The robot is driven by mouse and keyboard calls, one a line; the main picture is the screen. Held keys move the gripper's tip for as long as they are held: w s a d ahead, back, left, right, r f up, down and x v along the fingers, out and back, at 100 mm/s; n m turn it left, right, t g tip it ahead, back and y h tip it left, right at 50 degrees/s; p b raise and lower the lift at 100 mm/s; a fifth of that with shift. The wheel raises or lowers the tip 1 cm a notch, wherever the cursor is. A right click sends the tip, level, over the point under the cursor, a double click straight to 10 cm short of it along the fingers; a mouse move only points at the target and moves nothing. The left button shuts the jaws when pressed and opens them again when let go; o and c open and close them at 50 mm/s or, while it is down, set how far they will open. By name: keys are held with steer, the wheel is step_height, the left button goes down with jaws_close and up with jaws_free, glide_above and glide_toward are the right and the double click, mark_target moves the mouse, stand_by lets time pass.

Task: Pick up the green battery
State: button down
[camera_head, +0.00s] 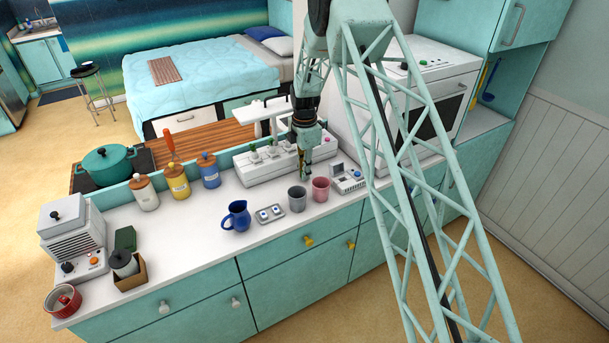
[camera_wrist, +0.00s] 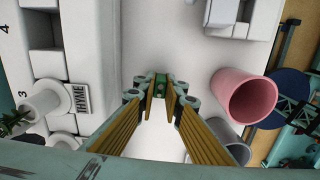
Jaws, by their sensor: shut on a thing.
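The green battery (camera_wrist: 160,83) is a small green piece between the fingertips in the wrist view, mostly covered by them. My gripper (camera_wrist: 160,92) is shut on it, with one finger on each side. In the head view my gripper (camera_head: 305,171) points down over the white counter (camera_head: 200,222), between the white herb planter and the cups. The battery is too small to make out there. I cannot tell whether it touches the counter.
A pink cup (camera_wrist: 245,95) and a grey cup (camera_wrist: 230,140) stand close right of my gripper in the wrist view. The white planter (camera_head: 262,168) is to the left. A small white device (camera_head: 347,178), blue jug (camera_head: 236,216) and small tray (camera_head: 269,214) are nearby.

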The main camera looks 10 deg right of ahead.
steer(key=shift+r, duration=4.65)
